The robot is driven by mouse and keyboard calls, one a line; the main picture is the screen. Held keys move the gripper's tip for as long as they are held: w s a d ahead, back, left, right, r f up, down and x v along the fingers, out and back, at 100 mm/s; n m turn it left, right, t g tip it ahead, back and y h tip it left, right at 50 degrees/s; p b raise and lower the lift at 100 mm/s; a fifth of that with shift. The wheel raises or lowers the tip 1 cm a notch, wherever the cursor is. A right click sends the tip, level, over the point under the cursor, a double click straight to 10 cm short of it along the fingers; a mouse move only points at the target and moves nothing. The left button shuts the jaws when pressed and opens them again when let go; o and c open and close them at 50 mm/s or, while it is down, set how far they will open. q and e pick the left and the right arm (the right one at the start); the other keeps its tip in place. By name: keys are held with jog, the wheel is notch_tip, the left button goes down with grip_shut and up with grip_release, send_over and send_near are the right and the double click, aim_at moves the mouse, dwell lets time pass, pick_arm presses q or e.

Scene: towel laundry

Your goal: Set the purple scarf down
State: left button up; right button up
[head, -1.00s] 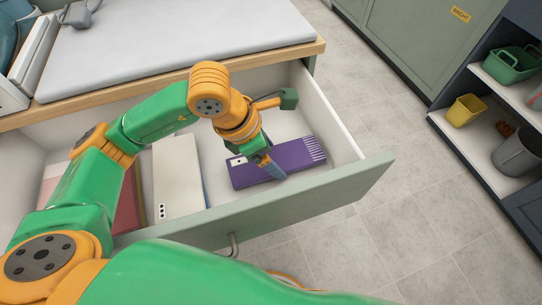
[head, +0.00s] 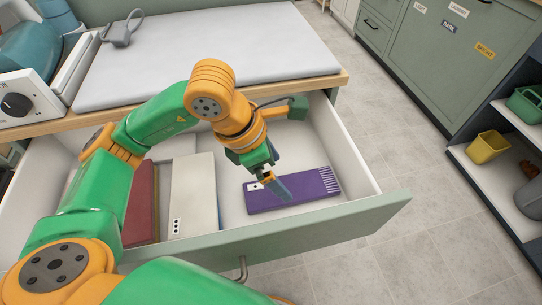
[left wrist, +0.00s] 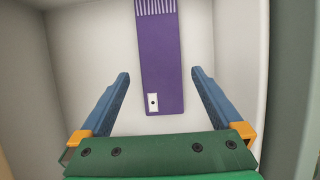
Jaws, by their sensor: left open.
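The purple scarf (head: 302,192), folded flat with white stripes at one end and a small white tag at the other, lies on the floor of the open drawer (head: 375,212), toward its right side. My left gripper (head: 277,188) is over its tagged end. In the left wrist view the jaws of my left gripper (left wrist: 160,82) are open. The scarf (left wrist: 162,60) shows between and beyond the blue fingers, with a gap on each side. My right gripper is not in view.
A folded cream cloth (head: 193,198) and a dark red cloth (head: 140,205) lie to the left in the same drawer. Above is a counter with a grey pad (head: 210,50). A yellow bin (head: 487,147) stands on a shelf at right.

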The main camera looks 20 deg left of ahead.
pick_arm(q)
jog(key=v, duration=0.6)
jog(key=shift+p, duration=0.3)
jog(key=shift+a, duration=0.1)
